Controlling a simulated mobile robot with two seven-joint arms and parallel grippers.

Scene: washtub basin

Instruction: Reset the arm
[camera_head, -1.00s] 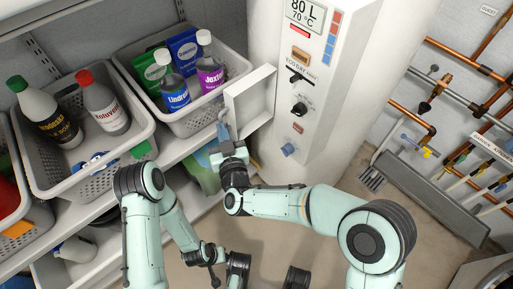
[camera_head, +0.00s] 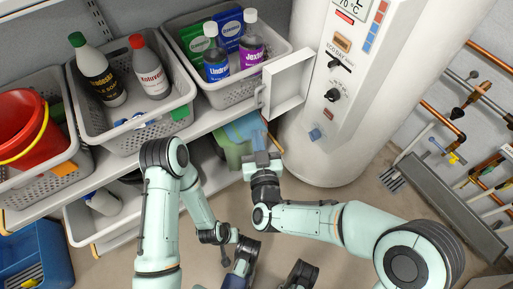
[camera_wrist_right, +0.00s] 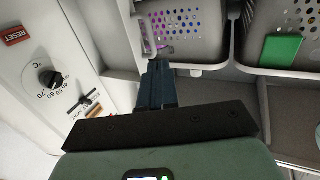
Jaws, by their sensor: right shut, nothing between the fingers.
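My right gripper (camera_head: 267,132) reaches up from the lower right in the head view, below the open white panel (camera_head: 288,85) at the water heater. Its dark fingers (camera_wrist_right: 157,85) are together and empty in the right wrist view, pointing towards the shelf and the panel's handle. Whether they touch anything is hard to tell. My right arm (camera_head: 330,225) is bent, its forearm stretched left across the front of the heater. My left arm (camera_head: 160,210) is folded at the left, its lower end near the bottom edge. I cannot make out its gripper fingers.
The white water heater (camera_head: 335,150) stands behind, with dials and a red reset label (camera_wrist_right: 16,36). Grey baskets (camera_head: 185,120) with bottles line the shelf at left. A red bucket (camera_head: 25,125) is far left. Copper pipes (camera_head: 445,125) run along the right wall. Open floor lies below the heater.

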